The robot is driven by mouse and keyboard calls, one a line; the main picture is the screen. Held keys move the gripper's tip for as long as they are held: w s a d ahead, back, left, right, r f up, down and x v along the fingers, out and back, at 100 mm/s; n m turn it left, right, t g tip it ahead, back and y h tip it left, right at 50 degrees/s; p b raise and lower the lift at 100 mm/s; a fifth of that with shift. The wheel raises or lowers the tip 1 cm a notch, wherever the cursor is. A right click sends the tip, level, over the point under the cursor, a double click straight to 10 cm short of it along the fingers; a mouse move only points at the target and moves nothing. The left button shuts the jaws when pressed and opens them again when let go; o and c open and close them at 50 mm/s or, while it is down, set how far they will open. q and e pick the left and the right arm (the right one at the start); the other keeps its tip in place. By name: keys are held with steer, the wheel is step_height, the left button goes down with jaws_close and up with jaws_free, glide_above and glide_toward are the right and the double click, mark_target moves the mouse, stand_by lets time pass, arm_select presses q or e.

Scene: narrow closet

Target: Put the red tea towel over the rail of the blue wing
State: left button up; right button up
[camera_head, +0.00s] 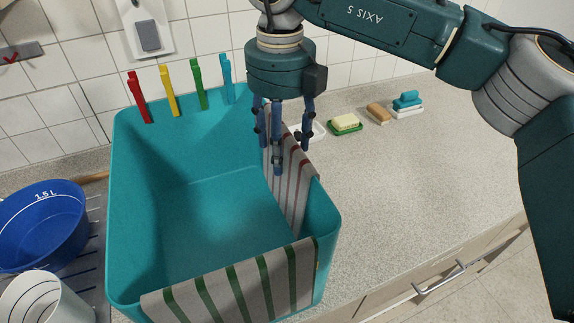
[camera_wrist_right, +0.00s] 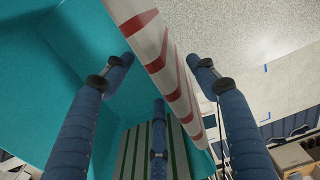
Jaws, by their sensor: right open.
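The red-striped tea towel (camera_head: 298,185) hangs over the right rim of a teal basket (camera_head: 130,190). It also shows in the right wrist view (camera_wrist_right: 168,75), running between my fingers. My right gripper (camera_head: 282,150) is open above that rim and points down. In the right wrist view my gripper (camera_wrist_right: 160,72) has fingers on both sides of the towel; I cannot tell whether they touch it. A green-striped towel (camera_head: 240,285) hangs over the basket's near rim. I cannot make out a blue wing or its rail for certain. My left gripper is not in view.
Red, yellow, green and blue pegs (camera_head: 170,91) stand on the basket's back rim. A blue bowl (camera_head: 40,225) and a white bucket (camera_head: 40,300) are at the left. Soap (camera_head: 345,121) and brushes (camera_head: 378,113) lie at the back. The counter (camera_head: 420,180) right of the basket is clear.

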steer(key=shift+d+f+p, duration=0.2)
steer(key=shift+f+p, duration=0.3)
steer(key=shift+f, duration=1.3)
steer(key=c, duration=1.3)
steer(key=shift+r, duration=0.1)
